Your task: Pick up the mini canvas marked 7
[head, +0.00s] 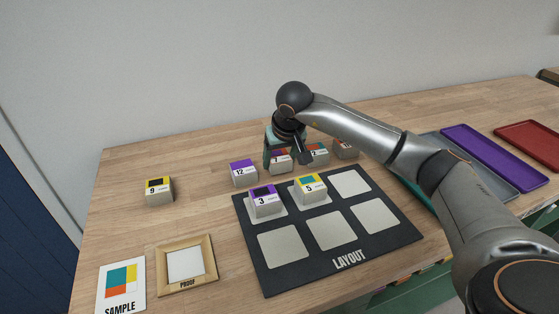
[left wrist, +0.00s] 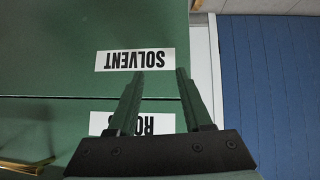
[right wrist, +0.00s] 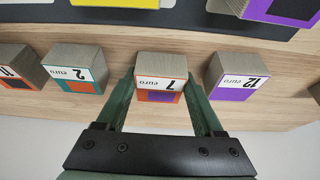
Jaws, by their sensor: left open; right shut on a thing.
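The mini canvas marked 7 (right wrist: 161,80) is a small block with an orange and purple face and a white label reading 7 euro. It stands in the back row on the wooden table and also shows in the head view (head: 281,162), partly behind my gripper. My right gripper (right wrist: 165,90) is shut on it, one finger on each side; in the head view the right gripper (head: 283,150) is over the row. My left gripper (left wrist: 154,75) is open and empty, in front of green drawers labelled SOLVENT (left wrist: 135,60).
Canvas 12 (head: 243,173) and canvas 2 (right wrist: 75,70) stand close on either side. The black layout board (head: 290,252) holds canvas 3 (head: 264,201) and canvas 5 (head: 310,188). Canvas 9 (head: 159,191) stands at left. Trays (head: 490,155) lie at right.

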